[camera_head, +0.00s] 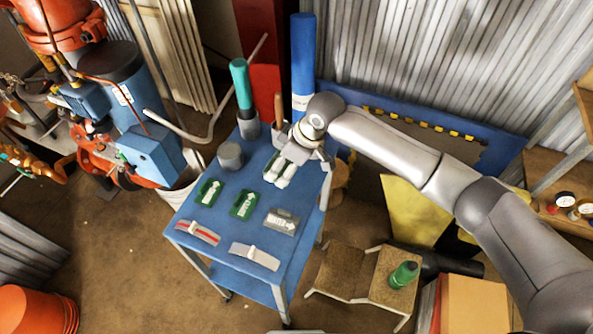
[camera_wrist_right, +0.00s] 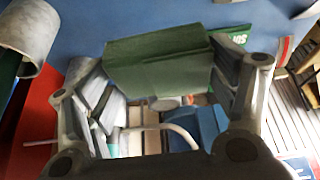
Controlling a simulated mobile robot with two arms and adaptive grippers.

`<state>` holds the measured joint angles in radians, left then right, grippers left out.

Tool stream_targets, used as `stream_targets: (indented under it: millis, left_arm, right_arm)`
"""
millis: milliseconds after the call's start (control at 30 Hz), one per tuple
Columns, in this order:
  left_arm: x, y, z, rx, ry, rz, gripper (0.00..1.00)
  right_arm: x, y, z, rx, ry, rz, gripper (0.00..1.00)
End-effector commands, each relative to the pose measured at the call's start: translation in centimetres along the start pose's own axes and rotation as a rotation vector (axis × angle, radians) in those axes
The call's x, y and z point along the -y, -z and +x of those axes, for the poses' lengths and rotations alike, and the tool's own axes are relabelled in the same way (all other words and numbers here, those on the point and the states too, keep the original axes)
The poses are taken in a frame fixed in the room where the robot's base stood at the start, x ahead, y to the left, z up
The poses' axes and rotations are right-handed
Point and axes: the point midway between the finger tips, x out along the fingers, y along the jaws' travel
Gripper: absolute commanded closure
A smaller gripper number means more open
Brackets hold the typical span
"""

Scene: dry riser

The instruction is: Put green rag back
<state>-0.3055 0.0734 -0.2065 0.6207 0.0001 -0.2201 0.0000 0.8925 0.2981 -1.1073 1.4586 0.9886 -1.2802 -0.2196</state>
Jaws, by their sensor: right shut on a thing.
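In the right wrist view, a folded green rag (camera_wrist_right: 158,68) sits between the fingers of my right gripper (camera_wrist_right: 160,90), which is shut on it. In the head view, this right gripper (camera_head: 281,172) is over the back right part of the blue cart top (camera_head: 222,222). A bit of green (camera_head: 297,153) shows beneath the gripper there; most of the rag is hidden. I cannot tell whether the rag touches the cart. My left gripper is not in view.
Two green labelled pieces (camera_head: 243,204), a grey labelled piece (camera_head: 281,221) and two strips (camera_head: 255,256) lie on the cart. A grey cup (camera_head: 230,155), a green-topped cylinder (camera_head: 241,85) and a tall blue cylinder (camera_head: 303,60) stand towards its back. A green bottle (camera_head: 403,275) stands right.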

Motion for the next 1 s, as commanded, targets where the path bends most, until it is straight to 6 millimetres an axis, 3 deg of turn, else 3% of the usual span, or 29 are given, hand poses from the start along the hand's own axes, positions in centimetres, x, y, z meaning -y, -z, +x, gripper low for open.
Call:
stream_targets:
  millis: [100, 400, 600, 967, 1000]
  left_arm:
    - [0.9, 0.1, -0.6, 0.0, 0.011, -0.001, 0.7]
    - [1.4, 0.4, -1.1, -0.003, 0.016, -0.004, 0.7]
    - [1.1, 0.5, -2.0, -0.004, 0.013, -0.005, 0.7]
    - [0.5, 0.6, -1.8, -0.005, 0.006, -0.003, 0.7]
    - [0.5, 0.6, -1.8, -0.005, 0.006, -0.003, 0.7]
  right_arm:
    - [-0.9, -1.8, 1.1, 0.002, 0.0, 0.002, 0.39]
    - [-2.1, -4.1, 2.6, 0.002, -0.001, 0.002, 0.39]
    - [-2.0, -4.9, 5.0, 0.0, 0.0, 0.001, 0.39]
    - [-2.0, -5.1, 5.5, -0.001, -0.001, 0.0, 0.39]
    - [-2.0, -5.1, 5.5, -0.001, -0.001, 0.0, 0.16]
